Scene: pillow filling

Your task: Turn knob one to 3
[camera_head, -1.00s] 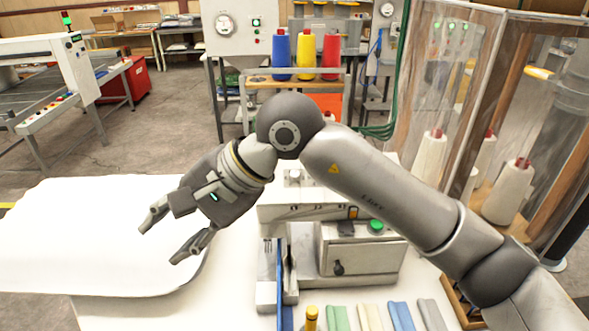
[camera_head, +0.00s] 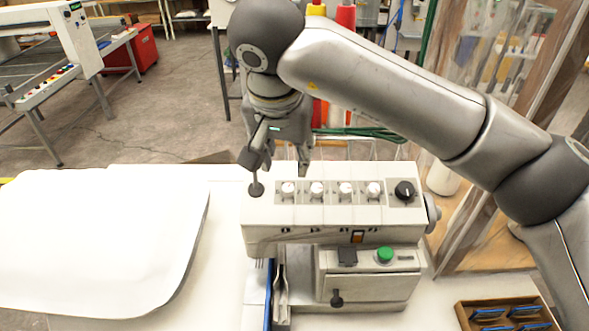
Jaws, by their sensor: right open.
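A white sewing machine (camera_head: 390,228) stands on the table with a row of several small white knobs along its top. The leftmost white knob (camera_head: 288,190) is in plain view, and a black dial (camera_head: 404,191) sits at the right end of the row. The knob numbering and settings are too small to read. My right gripper (camera_head: 280,180) is open and points down just above the left end of the row, with its fingers on either side of the leftmost knob's area. I cannot tell whether it touches anything. My left gripper is not in view.
A white pillow (camera_head: 95,240) lies on the table at left. A green button (camera_head: 384,255) is on the machine's front. A wooden tray (camera_head: 470,322) with blue items is at bottom right. A clear-walled cabinet (camera_head: 480,130) stands at right.

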